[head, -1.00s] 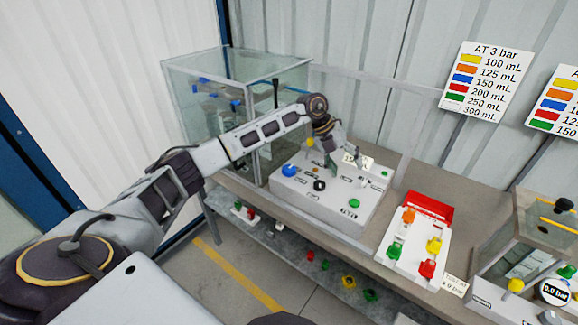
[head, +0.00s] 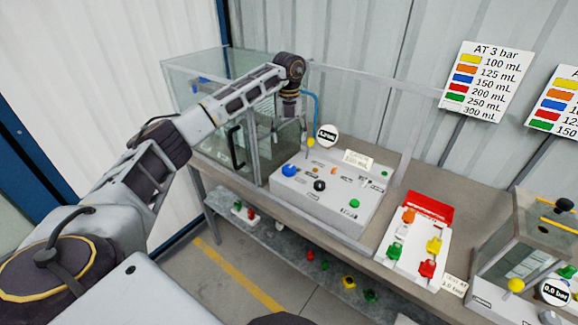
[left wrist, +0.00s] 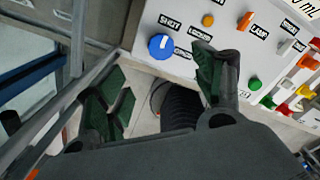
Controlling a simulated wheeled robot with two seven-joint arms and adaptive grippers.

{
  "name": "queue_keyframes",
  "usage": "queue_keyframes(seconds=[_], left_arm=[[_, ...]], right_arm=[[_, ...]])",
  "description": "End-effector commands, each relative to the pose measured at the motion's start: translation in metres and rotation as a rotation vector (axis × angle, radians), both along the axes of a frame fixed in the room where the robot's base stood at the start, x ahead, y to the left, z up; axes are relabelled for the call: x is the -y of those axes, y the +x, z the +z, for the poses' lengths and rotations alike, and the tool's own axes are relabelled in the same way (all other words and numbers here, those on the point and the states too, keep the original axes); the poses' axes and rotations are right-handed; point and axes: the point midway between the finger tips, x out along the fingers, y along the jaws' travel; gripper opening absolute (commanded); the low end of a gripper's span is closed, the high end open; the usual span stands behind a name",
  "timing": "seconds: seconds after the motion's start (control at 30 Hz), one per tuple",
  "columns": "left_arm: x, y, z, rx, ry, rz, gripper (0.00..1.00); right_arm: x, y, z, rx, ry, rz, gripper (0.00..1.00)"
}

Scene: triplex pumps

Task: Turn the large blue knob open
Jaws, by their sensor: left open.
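The large blue knob (head: 289,170) sits at the left corner of the white control box (head: 320,206). In the left wrist view the knob (left wrist: 161,46) is round, with a pale mark on its face and small labels beside it, one reading SHUT. My left gripper (left wrist: 158,88) is open and empty, its dark green-padded fingers spread wide. In that view the knob shows beyond and between the fingertips, apart from both. In the head view my left wrist hangs at the glass case's corner, behind and above the knob; the fingers are hard to make out. My right gripper is not in view.
The glass case (head: 215,110) with its metal post stands left of the box. A gauge (head: 326,136) and yellow knob (head: 311,142) rise behind the box. Other small coloured controls sit on its top. A red and white tray (head: 415,240) lies to the right.

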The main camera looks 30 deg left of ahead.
Motion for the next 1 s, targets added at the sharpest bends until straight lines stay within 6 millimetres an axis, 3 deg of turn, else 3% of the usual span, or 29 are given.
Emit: queue_keyframes(seconds=[0.37,1.0], left_arm=[[0.000,0.000,-0.017,-0.002,-0.001,-0.001,0.68],[0.001,0.000,-0.099,-0.002,-0.001,-0.001,0.68]], right_arm=[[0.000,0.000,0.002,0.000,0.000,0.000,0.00],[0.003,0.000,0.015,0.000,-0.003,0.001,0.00]])
